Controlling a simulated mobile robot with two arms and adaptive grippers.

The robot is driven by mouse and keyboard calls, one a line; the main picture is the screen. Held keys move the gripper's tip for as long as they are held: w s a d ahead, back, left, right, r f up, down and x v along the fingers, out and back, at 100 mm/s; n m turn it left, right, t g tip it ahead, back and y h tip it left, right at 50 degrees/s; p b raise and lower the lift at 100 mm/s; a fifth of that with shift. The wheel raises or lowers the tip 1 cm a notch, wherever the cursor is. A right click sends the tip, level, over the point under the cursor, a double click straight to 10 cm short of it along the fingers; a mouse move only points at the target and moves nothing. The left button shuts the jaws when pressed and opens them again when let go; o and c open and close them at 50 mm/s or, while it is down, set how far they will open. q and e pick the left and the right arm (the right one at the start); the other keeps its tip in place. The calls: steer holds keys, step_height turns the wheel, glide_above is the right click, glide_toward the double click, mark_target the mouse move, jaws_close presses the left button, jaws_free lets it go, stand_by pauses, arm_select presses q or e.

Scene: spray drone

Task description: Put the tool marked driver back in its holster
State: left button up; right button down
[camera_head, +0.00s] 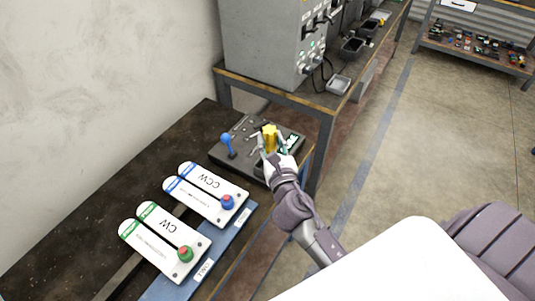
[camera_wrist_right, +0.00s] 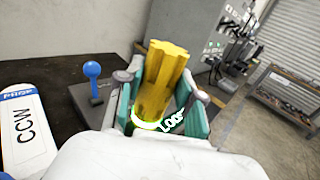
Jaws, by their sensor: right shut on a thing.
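My right gripper (camera_head: 268,146) is shut on a yellow fluted tool handle (camera_head: 270,137) at the dark tool tray. In the right wrist view the yellow handle (camera_wrist_right: 164,78) stands nearly upright between teal finger pads, with a glowing green ring and partly hidden white lettering at its base. The word driver is not readable on it. A blue round-topped tool (camera_head: 228,144) stands upright in the tray, left of the gripper; it also shows in the right wrist view (camera_wrist_right: 93,72). The yellow tool's lower end is hidden, so I cannot tell whether it sits in a holster. My left gripper is out of view.
The dark tray (camera_head: 222,130) holds several small metal parts. White plates marked CCW (camera_head: 207,192) and CW (camera_head: 162,240) lie on the dark bench, nearer me. A grey cabinet (camera_head: 262,45) on another bench stands behind the tray. Open floor (camera_head: 440,130) lies to the right.

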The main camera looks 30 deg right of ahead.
mark_target(268, 152)
steer(key=shift+w+a+f, duration=0.2)
steer(key=shift+w+a, duration=0.05)
steer(key=shift+a, duration=0.05)
steer(key=shift+f, duration=0.3)
step_height(268, 152, down, 3)
steer(key=shift+f+b, duration=0.2)
steer(key=shift+b, duration=0.85)
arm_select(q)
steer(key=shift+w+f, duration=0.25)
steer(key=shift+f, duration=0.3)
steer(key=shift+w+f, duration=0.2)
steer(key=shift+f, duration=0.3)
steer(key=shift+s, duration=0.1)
arm_select(e)
steer(key=c, duration=1.2)
jaws_free()
steer(key=shift+s+f, duration=0.1)
steer(key=shift+f, duration=0.1)
steer(key=o, duration=0.5)
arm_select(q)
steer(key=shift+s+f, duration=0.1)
arm_select(e)
steer(key=shift+r, duration=0.1)
